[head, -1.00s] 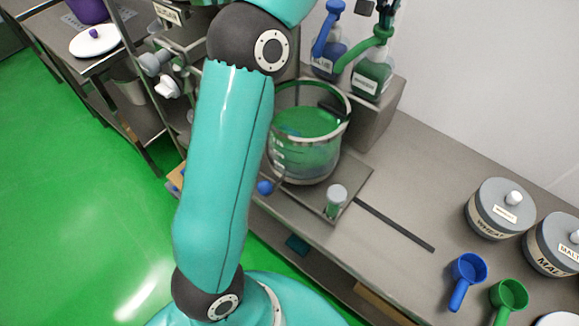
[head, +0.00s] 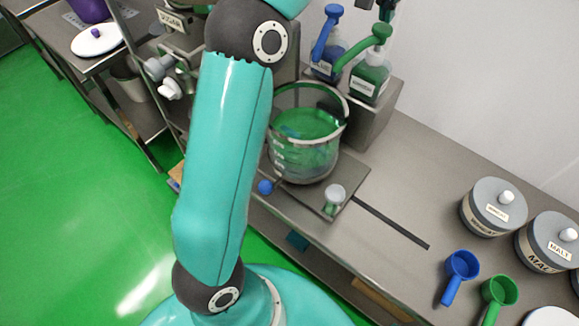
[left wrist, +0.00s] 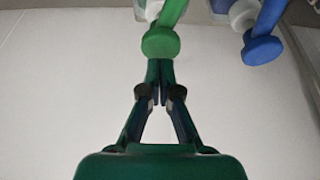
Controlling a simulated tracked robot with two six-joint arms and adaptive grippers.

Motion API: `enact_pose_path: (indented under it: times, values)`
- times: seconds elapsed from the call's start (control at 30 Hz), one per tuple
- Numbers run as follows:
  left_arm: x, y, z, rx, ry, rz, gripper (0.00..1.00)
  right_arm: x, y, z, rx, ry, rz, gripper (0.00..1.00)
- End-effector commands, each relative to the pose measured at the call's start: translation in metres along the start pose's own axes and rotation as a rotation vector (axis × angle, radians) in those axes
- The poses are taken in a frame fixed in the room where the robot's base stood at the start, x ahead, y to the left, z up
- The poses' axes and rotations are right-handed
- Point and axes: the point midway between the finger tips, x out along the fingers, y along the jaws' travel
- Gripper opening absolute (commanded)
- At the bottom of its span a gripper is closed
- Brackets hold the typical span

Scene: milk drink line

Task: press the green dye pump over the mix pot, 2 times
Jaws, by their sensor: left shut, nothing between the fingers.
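The green dye pump (head: 377,36) tops a labelled bottle of green liquid (head: 369,82) on a grey stand at the back. Its spout points left and down toward the mix pot (head: 305,165). The pot is clear, with green liquid inside. My left gripper (head: 387,10) is just above the pump head, mostly cut off by the frame's top. In the left wrist view my left gripper (left wrist: 159,72) is shut and empty, its tips at the green pump head (left wrist: 160,42); I cannot tell whether they touch. My right gripper is not in view.
A blue pump (head: 326,32) stands close left of the green one. Canisters (head: 493,207), a blue scoop (head: 460,272) and a green scoop (head: 498,295) are at right. The bench between is mostly clear.

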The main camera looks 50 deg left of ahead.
Motion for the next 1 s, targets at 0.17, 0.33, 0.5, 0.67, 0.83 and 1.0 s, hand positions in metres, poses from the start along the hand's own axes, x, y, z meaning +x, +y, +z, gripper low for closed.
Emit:
enact_pose_path:
  times: [0.17,0.33,0.5,0.67,0.83,1.0]
  values:
    - [0.000,0.000,0.000,0.000,0.001,0.000,0.00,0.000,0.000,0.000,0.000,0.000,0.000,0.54]
    - [0.004,0.000,0.002,0.000,0.001,0.000,0.00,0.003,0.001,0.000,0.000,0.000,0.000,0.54]
    - [0.009,0.000,0.004,0.000,0.000,0.000,0.00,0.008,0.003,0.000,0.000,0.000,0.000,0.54]
    - [0.015,0.000,0.006,0.000,0.000,0.000,0.00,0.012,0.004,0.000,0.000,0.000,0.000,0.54]
    - [0.021,0.000,0.009,0.000,-0.001,0.000,0.00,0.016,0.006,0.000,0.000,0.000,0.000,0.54]
    - [0.026,0.000,0.011,0.000,-0.002,0.000,0.00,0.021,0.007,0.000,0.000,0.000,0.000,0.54]
